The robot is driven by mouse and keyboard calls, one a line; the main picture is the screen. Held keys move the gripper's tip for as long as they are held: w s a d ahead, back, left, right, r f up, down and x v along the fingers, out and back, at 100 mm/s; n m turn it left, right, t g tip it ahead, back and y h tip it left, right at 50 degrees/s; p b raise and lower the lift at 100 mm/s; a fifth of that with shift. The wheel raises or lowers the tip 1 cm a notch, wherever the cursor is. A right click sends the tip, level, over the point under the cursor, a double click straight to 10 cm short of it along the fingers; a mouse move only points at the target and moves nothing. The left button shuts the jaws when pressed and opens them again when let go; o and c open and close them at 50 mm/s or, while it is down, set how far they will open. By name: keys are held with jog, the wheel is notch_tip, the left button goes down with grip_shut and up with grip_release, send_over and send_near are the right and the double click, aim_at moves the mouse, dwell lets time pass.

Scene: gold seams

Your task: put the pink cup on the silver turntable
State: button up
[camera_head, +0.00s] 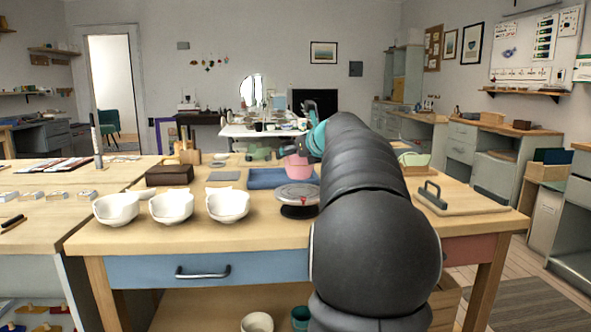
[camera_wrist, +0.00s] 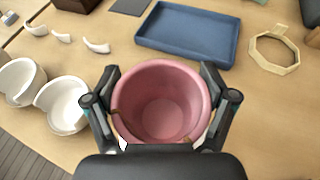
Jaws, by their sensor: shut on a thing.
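The pink cup (camera_head: 297,166) is held in my gripper (camera_head: 290,153), above the worktable and close to the silver turntable. In the wrist view the pink cup (camera_wrist: 163,104) sits upright between the two fingers of my gripper (camera_wrist: 161,105), which press on its sides; its inside looks empty. The silver turntable (camera_head: 297,194) stands on the table in the head view, a round pale disc on a dark base with a small red mark. My arm covers part of its right side. The turntable is not clearly visible in the wrist view.
Several white bowls (camera_head: 171,206) with broken rims stand left of the turntable. A blue tray (camera_head: 262,179) lies behind it, and a dark brown box (camera_head: 169,175) is at the back left.

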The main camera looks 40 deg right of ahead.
aim_at(296, 167)
jog(key=shift+f+b, duration=0.6)
jog(key=shift+f, duration=1.35)
jog(key=shift+f, duration=0.1)
jog(key=o, duration=0.9)
jog(key=shift+s+r, duration=0.15)
jog(key=shift+r, duration=0.05)
jog(key=v, duration=1.1)
jog(key=shift+s, duration=0.3)
jog(key=shift+r, duration=0.15)
